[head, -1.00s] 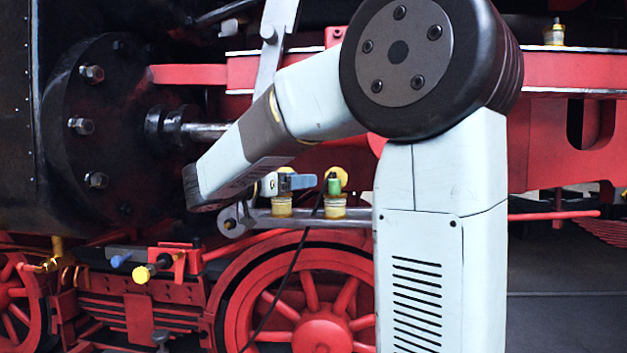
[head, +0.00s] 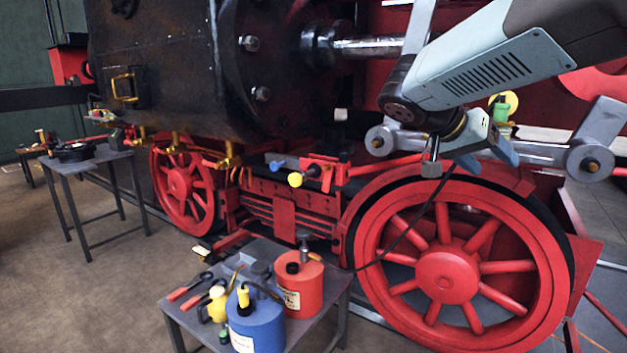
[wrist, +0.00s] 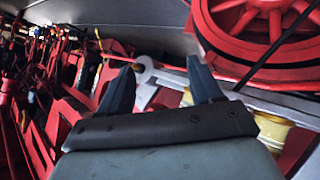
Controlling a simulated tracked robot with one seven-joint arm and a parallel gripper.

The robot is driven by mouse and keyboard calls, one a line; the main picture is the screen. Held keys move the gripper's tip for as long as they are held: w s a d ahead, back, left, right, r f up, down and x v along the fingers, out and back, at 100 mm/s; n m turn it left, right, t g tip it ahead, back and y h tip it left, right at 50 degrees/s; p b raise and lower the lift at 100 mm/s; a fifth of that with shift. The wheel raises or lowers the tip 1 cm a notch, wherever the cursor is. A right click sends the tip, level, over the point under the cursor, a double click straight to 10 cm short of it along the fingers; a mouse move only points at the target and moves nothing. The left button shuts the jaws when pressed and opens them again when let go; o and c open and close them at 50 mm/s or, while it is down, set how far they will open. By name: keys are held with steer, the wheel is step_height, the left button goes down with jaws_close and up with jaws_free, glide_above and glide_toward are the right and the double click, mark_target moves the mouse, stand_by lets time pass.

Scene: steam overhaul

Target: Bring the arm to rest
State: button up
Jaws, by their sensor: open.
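My gripper (head: 492,162) shows in the head view at the end of my pale blue arm, in front of the locomotive's rods above the large red wheel. In the wrist view my gripper (wrist: 161,82) has its two dark blue-grey fingers spread apart. Nothing is held between them. A steel rod (wrist: 166,76) shows beyond the gap. Whether the fingers touch the rod cannot be told.
The red spoked wheel (head: 447,277) and black cylinder (head: 165,75) are close to my arm. A low table (head: 185,318) holds a red can (head: 300,290), a blue can (head: 256,328) and tools. Another table (head: 75,163) stands left. Open floor lies between them.

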steer(key=s+a+f+n+t+y, duration=0.3)
steer(key=s+a+f+n+y, duration=0.5)
steer(key=s, duration=0.4)
steer(key=f+n+y, duration=0.1)
steer(key=y, duration=0.1)
steer(key=shift+a+f+t+y, duration=0.15)
steer(key=shift+f+t+y, duration=0.15)
steer(key=shift+f+y, duration=0.1)
